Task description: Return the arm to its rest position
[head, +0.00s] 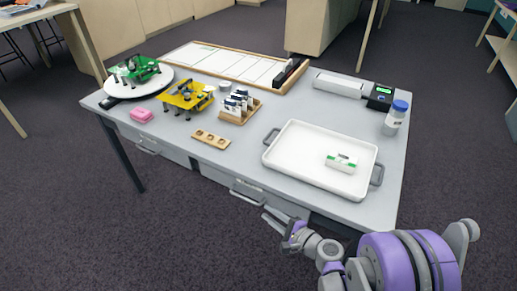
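My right arm comes in from the lower right with purple and grey links. Its gripper (277,221) is in front of the table's front edge, near a drawer handle. Its two fingers point left and look parted, with nothing between them. My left arm and gripper do not show in the head view.
The grey table (235,170) holds a white tray (305,172) with a small white-and-green box (341,163), a bottle with blue cap (395,118), a yellow model (186,96), a green model (135,69) and a pink block (141,114). Dark floor (90,230) is clear at left.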

